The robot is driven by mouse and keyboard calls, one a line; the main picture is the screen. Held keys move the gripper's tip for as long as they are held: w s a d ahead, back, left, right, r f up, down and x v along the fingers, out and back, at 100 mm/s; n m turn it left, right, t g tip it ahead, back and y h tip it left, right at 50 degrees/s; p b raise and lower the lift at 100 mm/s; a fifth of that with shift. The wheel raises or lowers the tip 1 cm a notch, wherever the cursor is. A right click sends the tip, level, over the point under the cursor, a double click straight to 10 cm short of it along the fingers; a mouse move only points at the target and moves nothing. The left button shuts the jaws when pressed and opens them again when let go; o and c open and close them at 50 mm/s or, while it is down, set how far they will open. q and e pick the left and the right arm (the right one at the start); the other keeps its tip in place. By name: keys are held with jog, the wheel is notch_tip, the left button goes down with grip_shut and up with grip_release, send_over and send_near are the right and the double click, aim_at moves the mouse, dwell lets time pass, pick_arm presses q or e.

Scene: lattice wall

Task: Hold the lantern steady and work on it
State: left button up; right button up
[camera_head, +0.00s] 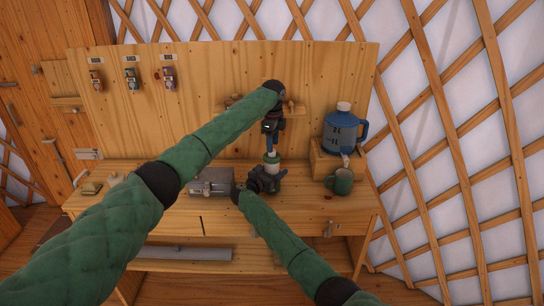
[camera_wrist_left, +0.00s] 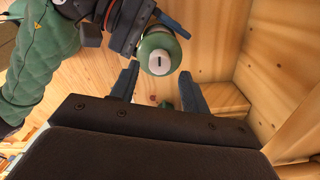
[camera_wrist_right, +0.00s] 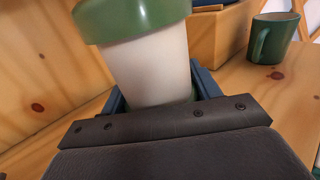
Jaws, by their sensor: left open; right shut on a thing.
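The lantern (camera_head: 272,163) has a green cap and a pale body. It stands upright at the bench, in front of the back board. My right gripper (camera_head: 267,180) is shut around its lower body; the right wrist view shows the pale body (camera_wrist_right: 150,68) between the fingers, under the green cap (camera_wrist_right: 130,18). My left gripper (camera_head: 271,145) is above the lantern, pointing down, with its fingers apart. In the left wrist view the round green cap (camera_wrist_left: 158,52), with a dark slot in a light disc, lies beyond the open fingers (camera_wrist_left: 160,88). The lantern's base is mostly hidden.
A green mug (camera_head: 340,182) stands right of the lantern. A blue jug (camera_head: 341,130) sits on a wooden box (camera_head: 325,164) behind it. A grey metal box (camera_head: 212,183) is to the left. Several small tagged items (camera_head: 131,78) hang on the board. The bench's front right is clear.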

pick_arm(q)
jog(key=m, duration=0.3)
jog(key=f+m, duration=0.1)
jog(key=m, duration=0.1)
jog(key=shift+m, duration=0.4)
jog(key=m, duration=0.4)
jog(key=shift+f, duration=0.25)
jog(key=m, duration=0.4)
jog(key=shift+a+f, duration=0.1)
jog(key=shift+f, duration=0.2)
jog(key=m, duration=0.4)
jog(key=shift+f, duration=0.3)
jog(key=shift+c, duration=0.5)
jog(key=c, duration=0.7)
